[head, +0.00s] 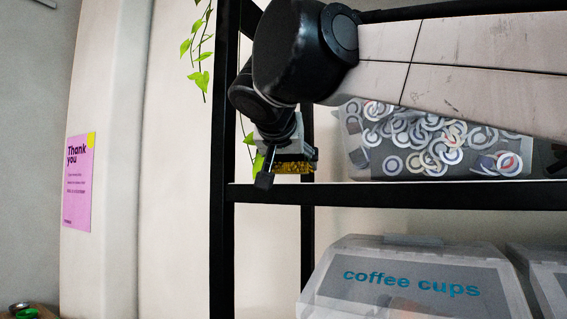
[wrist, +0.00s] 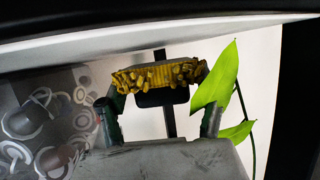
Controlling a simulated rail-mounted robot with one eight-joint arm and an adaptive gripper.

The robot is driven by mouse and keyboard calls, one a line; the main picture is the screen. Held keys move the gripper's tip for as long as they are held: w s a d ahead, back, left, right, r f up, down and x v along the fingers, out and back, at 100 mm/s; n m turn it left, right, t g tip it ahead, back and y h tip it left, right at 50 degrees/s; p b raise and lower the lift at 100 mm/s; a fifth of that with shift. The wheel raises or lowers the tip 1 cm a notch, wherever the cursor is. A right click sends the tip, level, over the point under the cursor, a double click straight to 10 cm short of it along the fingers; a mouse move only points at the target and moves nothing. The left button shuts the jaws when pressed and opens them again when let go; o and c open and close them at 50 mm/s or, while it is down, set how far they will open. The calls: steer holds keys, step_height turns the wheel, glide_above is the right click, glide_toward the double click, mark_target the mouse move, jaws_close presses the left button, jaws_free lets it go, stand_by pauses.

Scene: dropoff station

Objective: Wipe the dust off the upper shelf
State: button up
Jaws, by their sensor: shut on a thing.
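My gripper (head: 288,165) is at the left end of the upper shelf (head: 420,195) in the head view. It is shut on a yellow sponge-like wiper (head: 294,168), held just above the shelf board. I cannot tell whether they touch. In the wrist view my gripper (wrist: 160,118) has one finger on each side of the wiper (wrist: 160,74), whose face has a ragged, stubby fringe. The wrist picture appears upside down, with the pale shelf surface (wrist: 120,38) along its top. No dust can be made out.
A clear box of ring-patterned items (head: 430,140) stands on the shelf right of my gripper. Black rack posts (head: 222,250) and hanging leaves (head: 200,80) are close on the left. A coffee cups box (head: 410,280) stands below.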

steer(key=shift+f+b, duration=0.45)
steer(key=shift+f, duration=0.5)
stand_by(0.3)
steer(key=shift+w+d, duration=0.1)
steer(key=shift+w+d+r+p, duration=0.15)
steer(key=shift+w+d+p, duration=0.2)
steer(key=shift+w, duration=0.2)
steer(key=shift+s+a+f, duration=0.1)
steer(key=shift+s+a, duration=0.3)
steer(key=shift+s, duration=0.3)
steer(key=shift+s+a+f, duration=0.1)
steer(key=shift+s+a, duration=0.25)
steer(key=shift+s, duration=0.3)
steer(key=shift+w, duration=0.15)
steer(key=shift+w+d+r+p, duration=0.1)
steer(key=shift+w+d+p, duration=0.25)
steer(key=shift+w, duration=0.25)
steer(key=shift+w+d+r+p, duration=0.1)
steer(key=shift+w+d+p, duration=0.25)
steer(key=shift+w, duration=0.25)
steer(key=shift+s+a+f, duration=0.15)
steer(key=shift+s+a, duration=0.2)
steer(key=shift+s, duration=0.35)
steer(key=shift+s+a+f, duration=0.1)
steer(key=shift+s+a, duration=0.25)
steer(key=shift+s, duration=0.3)
